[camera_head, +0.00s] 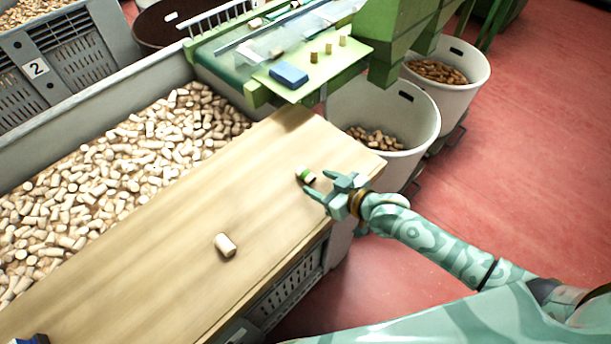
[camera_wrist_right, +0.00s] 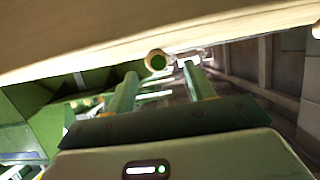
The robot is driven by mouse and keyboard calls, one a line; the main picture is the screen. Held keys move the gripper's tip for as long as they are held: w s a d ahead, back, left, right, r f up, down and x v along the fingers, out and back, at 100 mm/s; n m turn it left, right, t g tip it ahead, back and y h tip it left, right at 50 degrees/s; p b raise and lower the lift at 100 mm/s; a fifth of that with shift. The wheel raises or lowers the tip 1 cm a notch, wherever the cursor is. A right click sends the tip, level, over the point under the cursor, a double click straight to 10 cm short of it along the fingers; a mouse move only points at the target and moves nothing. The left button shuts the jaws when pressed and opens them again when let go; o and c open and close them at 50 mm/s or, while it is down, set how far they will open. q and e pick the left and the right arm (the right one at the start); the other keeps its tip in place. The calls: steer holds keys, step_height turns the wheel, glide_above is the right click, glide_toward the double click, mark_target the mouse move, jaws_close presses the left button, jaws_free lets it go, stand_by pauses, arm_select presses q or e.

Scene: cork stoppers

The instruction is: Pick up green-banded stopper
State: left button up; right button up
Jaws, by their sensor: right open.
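The green-banded stopper (camera_head: 306,175) lies on its side on the wooden board (camera_head: 150,270), near the board's right edge. My right gripper (camera_head: 318,184) is open just to the right of the stopper, with its fingers pointing at it. In the right wrist view the stopper (camera_wrist_right: 156,61) shows nearly end-on, ahead of and between the two open fingers (camera_wrist_right: 160,78). The jaws hold nothing. Whether a finger touches the stopper I cannot tell. My left gripper is not in view.
A grey crate full of corks (camera_head: 15,178) is at the left. White bins (camera_head: 415,135) stand behind the board. A green stand holds a blue block (camera_head: 288,75) and small corks. Red floor is open at the right.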

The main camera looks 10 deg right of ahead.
mark_target(313, 178)
steer(key=b+x, duration=0.1)
steer(key=x, duration=0.3)
steer(key=shift+w+a, duration=0.1)
steer(key=shift+w, duration=0.25)
steer(key=shift+r, duration=0.1)
steer(key=c, duration=1)
steer(key=shift+c, duration=0.3)
